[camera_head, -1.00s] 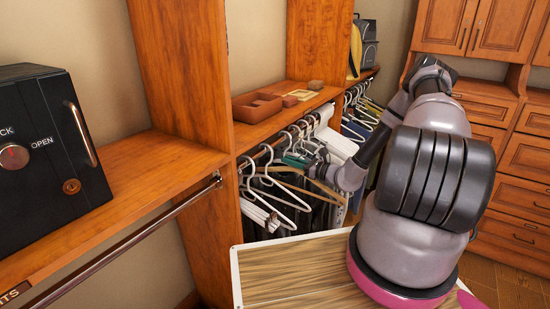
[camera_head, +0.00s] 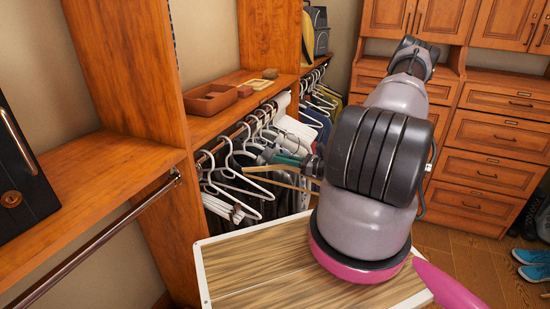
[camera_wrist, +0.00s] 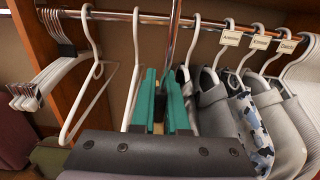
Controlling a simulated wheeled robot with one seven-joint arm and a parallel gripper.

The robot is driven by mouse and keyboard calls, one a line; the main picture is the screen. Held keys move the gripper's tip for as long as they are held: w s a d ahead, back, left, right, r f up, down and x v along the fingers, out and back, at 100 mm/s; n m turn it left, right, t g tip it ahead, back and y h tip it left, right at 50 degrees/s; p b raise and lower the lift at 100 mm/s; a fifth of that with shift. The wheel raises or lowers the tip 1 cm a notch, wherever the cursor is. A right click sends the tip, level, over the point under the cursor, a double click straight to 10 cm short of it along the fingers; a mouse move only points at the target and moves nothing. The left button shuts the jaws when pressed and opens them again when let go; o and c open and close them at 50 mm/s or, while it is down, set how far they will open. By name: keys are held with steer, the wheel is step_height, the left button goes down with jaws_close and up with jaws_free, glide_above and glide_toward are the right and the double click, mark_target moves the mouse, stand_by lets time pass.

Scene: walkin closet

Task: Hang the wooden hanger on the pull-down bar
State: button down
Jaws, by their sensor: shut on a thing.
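My gripper (camera_head: 287,158), with teal fingers, is shut on the wooden hanger in front of the hanging clothes. In the head view, the pale tan wooden hanger (camera_head: 266,182) extends left from the gripper, its arms pointing toward the white hangers. In the wrist view, the teal fingers (camera_wrist: 160,103) are close together, with a narrow dark gap between them. A thin metal rod (camera_wrist: 173,35) rises behind the fingers; I cannot tell if it belongs to the hanger. A metal clothes bar (camera_head: 100,250) runs under the left shelf; I cannot tell whether it is the pull-down bar.
White hangers (camera_head: 238,175) and clothes crowd the rail behind the gripper. Grey garments (camera_wrist: 215,105) hang close on the right in the wrist view. A wood-topped surface (camera_head: 255,275) stands in front. Drawers (camera_head: 480,170) line the right.

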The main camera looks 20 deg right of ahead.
steer(key=shift+v, duration=9.75)
steer(key=shift+r, duration=0.1)
